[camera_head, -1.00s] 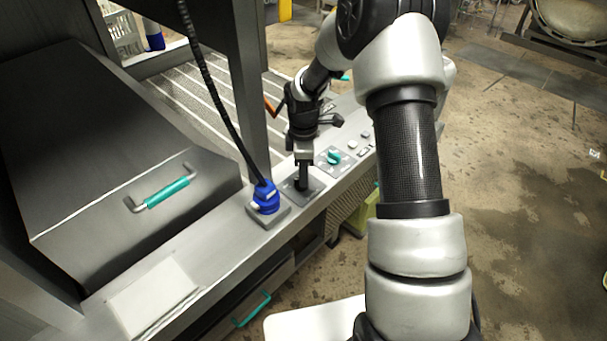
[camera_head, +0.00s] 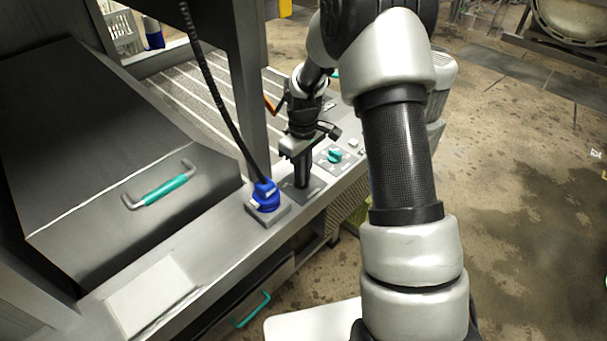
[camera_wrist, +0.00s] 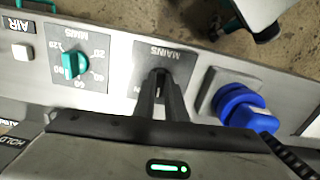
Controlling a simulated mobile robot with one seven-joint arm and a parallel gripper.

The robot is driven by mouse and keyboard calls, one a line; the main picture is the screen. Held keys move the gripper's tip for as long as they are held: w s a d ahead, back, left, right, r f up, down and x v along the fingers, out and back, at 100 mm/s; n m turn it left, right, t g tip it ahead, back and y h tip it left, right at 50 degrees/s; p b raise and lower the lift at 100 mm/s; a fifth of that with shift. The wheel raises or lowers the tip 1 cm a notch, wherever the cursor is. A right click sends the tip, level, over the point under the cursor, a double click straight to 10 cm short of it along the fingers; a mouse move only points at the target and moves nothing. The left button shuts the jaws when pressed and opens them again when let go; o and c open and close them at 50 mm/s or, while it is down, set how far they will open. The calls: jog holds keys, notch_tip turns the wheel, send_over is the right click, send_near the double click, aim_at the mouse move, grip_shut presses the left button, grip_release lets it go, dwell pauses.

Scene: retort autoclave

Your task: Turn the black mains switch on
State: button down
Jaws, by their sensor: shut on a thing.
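The mains plate (camera_wrist: 180,58), a dark square marked MAINS, is on the steel ledge in the wrist view, its lettering upside down. It also shows in the head view (camera_head: 316,187). My gripper (camera_wrist: 157,82) points down at the middle of this plate, with its fingers close together around the black mains switch (camera_wrist: 161,73). The fingers hide most of the switch, so its exact setting cannot be read. In the head view my gripper (camera_head: 302,183) stands upright on the plate.
A blue plug (camera_head: 265,196) with a black cable stands just left of the mains plate. A teal timer knob (camera_head: 334,155) is on the right, with small buttons beyond it. A steel lid with a teal handle (camera_head: 165,191) lies at left. A dark post rises behind the plug.

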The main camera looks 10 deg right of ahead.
jog(key=m, duration=0.5)
jog(key=shift+a+m, duration=0.2)
jog(key=shift+m, duration=0.1)
jog(key=shift+a+m, duration=0.1)
jog(key=shift+m, duration=2)
jog(key=c, duration=1.8)
grip_release()
notch_tip(320, 180, up, 18)
jog(key=p, duration=0.1)
jog(key=shift+f, duration=0.25)
